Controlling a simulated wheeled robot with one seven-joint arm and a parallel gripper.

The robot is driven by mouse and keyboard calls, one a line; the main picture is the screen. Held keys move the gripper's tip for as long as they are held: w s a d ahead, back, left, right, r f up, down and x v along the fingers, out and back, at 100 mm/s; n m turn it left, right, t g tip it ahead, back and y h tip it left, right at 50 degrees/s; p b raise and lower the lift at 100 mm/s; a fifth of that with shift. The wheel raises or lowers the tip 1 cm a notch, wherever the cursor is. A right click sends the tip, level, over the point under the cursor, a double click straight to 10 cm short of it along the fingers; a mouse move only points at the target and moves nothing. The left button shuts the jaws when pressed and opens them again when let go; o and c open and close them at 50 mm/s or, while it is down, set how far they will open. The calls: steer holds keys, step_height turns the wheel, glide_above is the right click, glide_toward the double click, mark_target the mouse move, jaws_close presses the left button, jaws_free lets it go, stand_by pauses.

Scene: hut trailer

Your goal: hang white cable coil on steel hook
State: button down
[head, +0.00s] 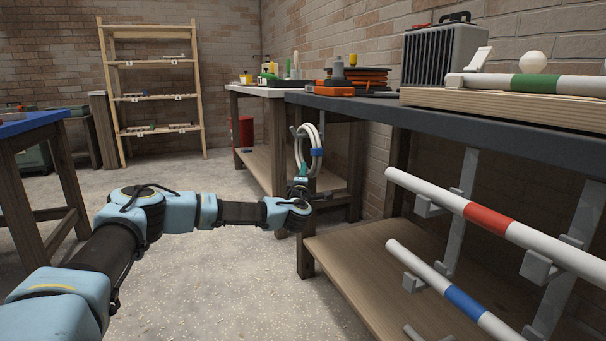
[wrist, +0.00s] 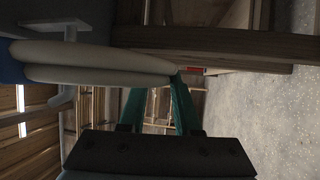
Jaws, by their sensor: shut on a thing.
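The white cable coil (head: 299,150) is upright beside the front edge of the dark workbench, with a blue tie (head: 316,152) on its right side. My gripper (head: 301,182) is below it, shut on the lower part of the coil. In the wrist view the coil (wrist: 95,58) reaches left from between my teal fingers (wrist: 158,88). A pale metal bracket (wrist: 62,28) shows close to the coil there; it may be the steel hook. Whether it touches the coil I cannot tell. In the head view I cannot make out the hook clearly.
The dark workbench (head: 450,125) carries a grey heater (head: 440,55) and orange items. Striped poles (head: 488,217) rest on brackets at the right. A blue-topped table (head: 28,124) stands left. The floor between is clear.

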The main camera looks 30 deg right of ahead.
steer(key=c, duration=0.5)
jaws_free()
steer(key=shift+f, duration=0.1)
steer(key=shift+s, duration=0.1)
steer(key=p+v, duration=0.1)
steer(key=v, duration=0.9)
steer(key=shift+s+a+p, duration=0.2)
steer(key=shift+a+p, duration=0.1)
steer(key=shift+p, duration=0.1)
